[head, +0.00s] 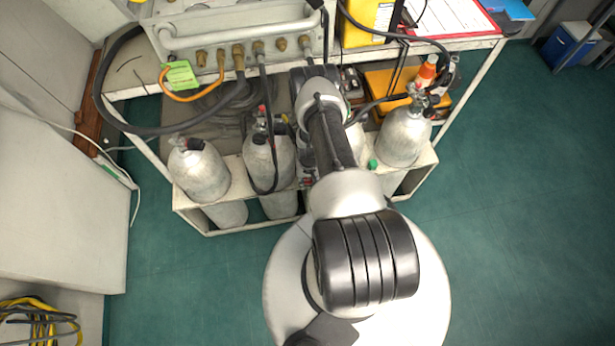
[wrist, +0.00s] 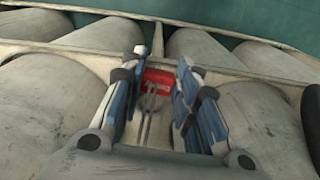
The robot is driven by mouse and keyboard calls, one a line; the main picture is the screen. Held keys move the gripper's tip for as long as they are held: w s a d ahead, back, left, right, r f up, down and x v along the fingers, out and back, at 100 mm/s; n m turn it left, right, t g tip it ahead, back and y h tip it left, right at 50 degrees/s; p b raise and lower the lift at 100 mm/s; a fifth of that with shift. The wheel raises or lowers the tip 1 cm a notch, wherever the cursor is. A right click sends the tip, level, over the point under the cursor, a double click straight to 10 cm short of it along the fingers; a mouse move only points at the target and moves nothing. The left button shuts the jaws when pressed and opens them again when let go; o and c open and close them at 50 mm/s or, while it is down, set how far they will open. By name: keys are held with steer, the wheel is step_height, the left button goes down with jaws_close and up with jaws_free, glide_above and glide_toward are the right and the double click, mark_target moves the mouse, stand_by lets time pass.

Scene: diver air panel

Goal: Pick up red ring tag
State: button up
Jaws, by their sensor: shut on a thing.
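The red ring tag (wrist: 158,77) shows in the wrist view as a small red piece with pale marks and a thin grey loop below it. It lies between the two blue-and-grey fingers of my gripper (wrist: 161,60), which are shut on it. The tag is just in front of a pale rack bar, between two grey cylinders; I cannot tell whether it touches the bar. In the head view my arm reaches over the cylinder rack and hides the gripper.
Grey cylinders with valves, including one at the left (head: 198,172) and one at the right (head: 404,138), stand in a white rack (head: 215,228). Hoses, including a black one (head: 103,84), hang from the panel (head: 190,38) above. Green floor (head: 520,200) is clear at the right.

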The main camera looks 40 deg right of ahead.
steer(key=shift+r, duration=0.1)
step_height(320, 180, up, 20)
steer(key=p, duration=0.7)
